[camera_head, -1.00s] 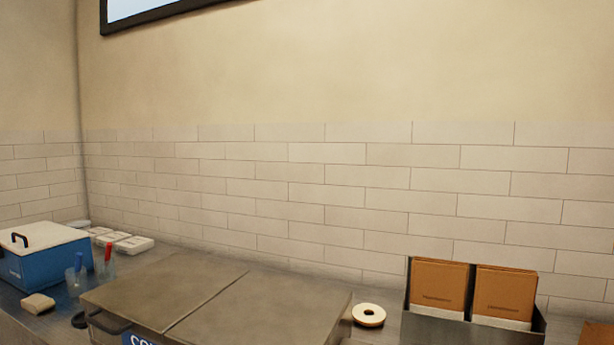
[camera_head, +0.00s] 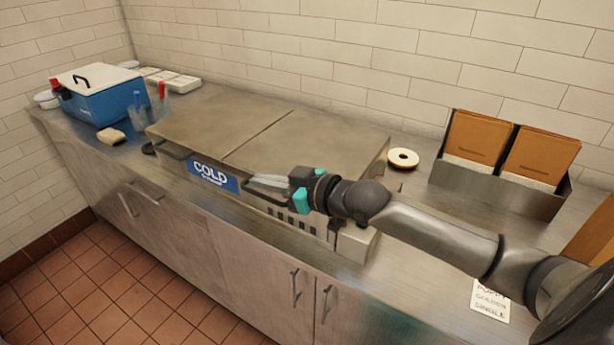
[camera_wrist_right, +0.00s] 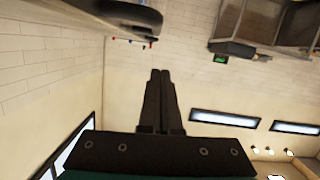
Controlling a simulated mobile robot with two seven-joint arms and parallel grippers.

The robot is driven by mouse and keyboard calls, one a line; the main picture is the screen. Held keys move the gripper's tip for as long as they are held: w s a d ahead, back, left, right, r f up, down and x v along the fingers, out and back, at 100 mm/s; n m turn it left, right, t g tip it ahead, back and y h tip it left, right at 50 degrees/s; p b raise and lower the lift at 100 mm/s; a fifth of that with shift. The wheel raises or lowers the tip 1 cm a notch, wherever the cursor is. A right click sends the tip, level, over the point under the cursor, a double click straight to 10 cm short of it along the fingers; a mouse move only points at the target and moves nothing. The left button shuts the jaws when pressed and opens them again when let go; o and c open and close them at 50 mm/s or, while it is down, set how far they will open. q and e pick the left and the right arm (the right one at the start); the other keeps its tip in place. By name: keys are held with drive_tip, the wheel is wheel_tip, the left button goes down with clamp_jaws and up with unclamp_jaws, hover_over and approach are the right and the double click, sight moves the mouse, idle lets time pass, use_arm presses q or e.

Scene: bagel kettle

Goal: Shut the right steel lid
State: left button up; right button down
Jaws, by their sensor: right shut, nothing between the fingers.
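A steel box with a blue "COLD" label (camera_head: 214,175) stands on the counter with two flat lids. The right steel lid (camera_head: 318,145) lies flat and looks level with the left lid (camera_head: 215,122), a thin seam between them. The right lid's front handle is partly hidden near my gripper. My right gripper (camera_head: 262,184) is at the front edge of the right lid, its arm coming in from the right. Its fingers are together and empty in the wrist view (camera_wrist_right: 160,75). Whether it touches the lid or handle I cannot tell. My left gripper is not in view.
A printed card (camera_head: 490,302) lies at the front right.

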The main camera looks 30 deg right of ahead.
drive_tip(key=p+v, duration=0.1)
drive_tip(key=v, duration=0.8)
drive_tip(key=shift+s, duration=0.4)
drive_tip(key=shift+d+r, duration=0.1)
